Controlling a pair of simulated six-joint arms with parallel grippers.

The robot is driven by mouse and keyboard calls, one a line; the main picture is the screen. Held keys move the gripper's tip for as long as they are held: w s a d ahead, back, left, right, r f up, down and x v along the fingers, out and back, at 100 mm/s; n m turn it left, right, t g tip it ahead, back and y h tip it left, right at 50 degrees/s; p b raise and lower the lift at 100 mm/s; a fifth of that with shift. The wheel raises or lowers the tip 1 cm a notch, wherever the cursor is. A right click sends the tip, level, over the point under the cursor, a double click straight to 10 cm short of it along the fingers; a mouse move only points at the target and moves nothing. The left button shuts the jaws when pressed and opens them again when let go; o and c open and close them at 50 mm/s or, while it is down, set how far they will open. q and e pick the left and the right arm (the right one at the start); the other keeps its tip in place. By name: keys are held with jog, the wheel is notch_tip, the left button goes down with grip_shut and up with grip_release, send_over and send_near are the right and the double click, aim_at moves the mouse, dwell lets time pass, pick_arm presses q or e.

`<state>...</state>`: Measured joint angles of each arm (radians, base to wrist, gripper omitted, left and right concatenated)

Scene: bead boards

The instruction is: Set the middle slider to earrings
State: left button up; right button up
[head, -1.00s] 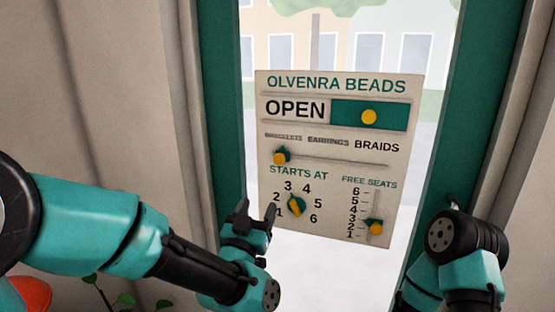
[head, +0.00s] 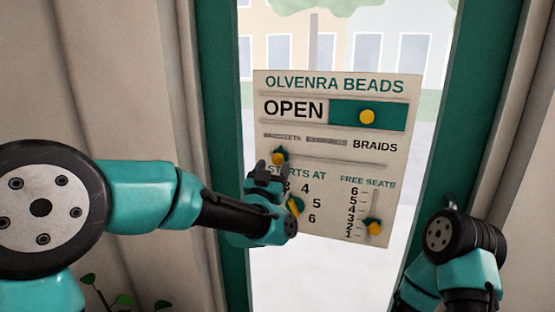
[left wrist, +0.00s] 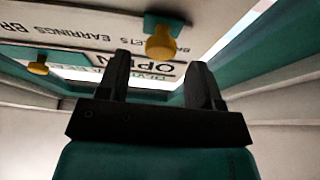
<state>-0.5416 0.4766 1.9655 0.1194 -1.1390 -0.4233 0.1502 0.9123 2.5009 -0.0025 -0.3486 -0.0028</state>
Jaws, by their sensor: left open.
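The sign board (head: 350,140) hangs in the window and reads OLVENRA BEADS. Its middle slider's yellow knob (head: 279,158), on a teal base, sits at the left end of its slot, below the blurred leftmost label. The earrings label (head: 326,141) is in the middle of that row, left of BRAIDS. My left gripper (head: 263,168) is open and empty, just below and left of the knob. In the left wrist view the knob (left wrist: 160,44) shows beyond and between the open fingers (left wrist: 158,72). My right arm (head: 462,240) is at the lower right; its fingers are not clear.
The top slider's yellow knob (head: 367,117) sits on a teal panel beside OPEN. Below are the STARTS AT dial (head: 295,206), partly behind my left gripper, and the FREE SEATS slider (head: 373,227). Teal window frames stand on both sides.

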aim_at(277, 160)
pick_arm(q)
jog(key=shift+x, duration=2.2)
